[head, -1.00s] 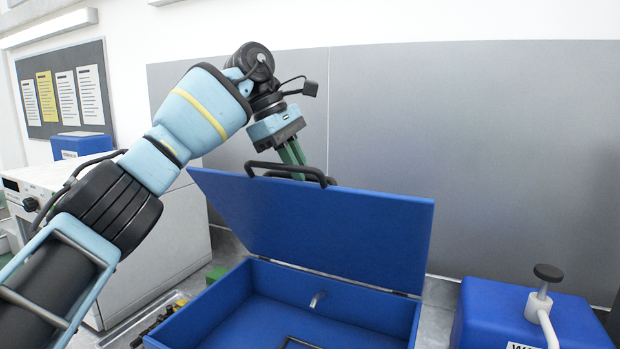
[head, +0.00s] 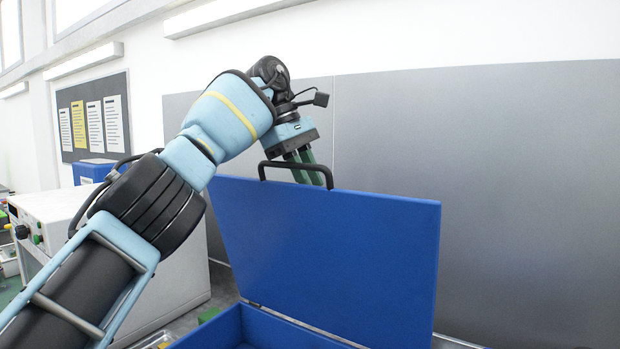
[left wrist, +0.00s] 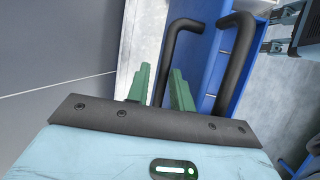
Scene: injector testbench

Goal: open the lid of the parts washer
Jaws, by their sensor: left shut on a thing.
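The blue lid (head: 330,250) of the parts washer stands raised at a steep angle, with the washer's blue tub (head: 215,330) below it, mostly cut off by the frame. A black handle (head: 285,163) is fixed at the lid's top edge. In the left wrist view the green fingers (left wrist: 160,92) are beside two black bars (left wrist: 234,60), with the blue lid behind. Part of what looks like my right gripper shows at the right edge there.
A grey panel (head: 480,150) stands behind the lid. At the left are a white machine (head: 180,270), a blue box (head: 92,172) and a notice board (head: 93,115) on the wall. The space above and right of the lid is clear.

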